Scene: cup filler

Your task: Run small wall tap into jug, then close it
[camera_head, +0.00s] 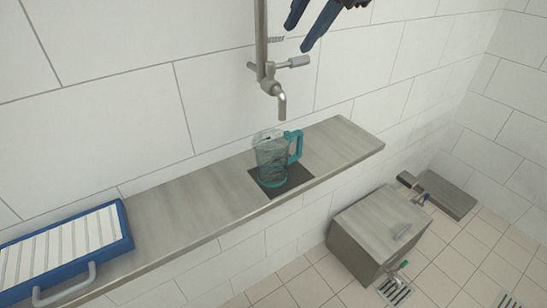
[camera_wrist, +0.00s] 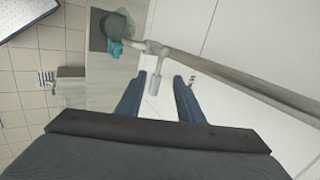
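The small wall tap (camera_head: 270,82) is grey metal on a vertical pipe, with its spout bent down and its lever handle (camera_head: 295,62) pointing right. No stream shows below the spout. The clear jug (camera_head: 270,160) with a teal base and handle stands upright on a dark pad (camera_head: 297,180) under the spout; its contents are hard to tell. My gripper (camera_head: 298,37) is open and empty, with its blue fingers above the lever, apart from it. In the wrist view the lever (camera_wrist: 155,82) lies between and beyond the fingertips, and the jug (camera_wrist: 114,26) is partly hidden.
A grey shelf (camera_head: 215,198) runs along the tiled wall. A blue-rimmed tray (camera_head: 127,230) with white slats stands at its left. A grey box (camera_head: 375,225) and low taps over floor drains (camera_head: 395,291) are at the lower right. The shelf between tray and jug is clear.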

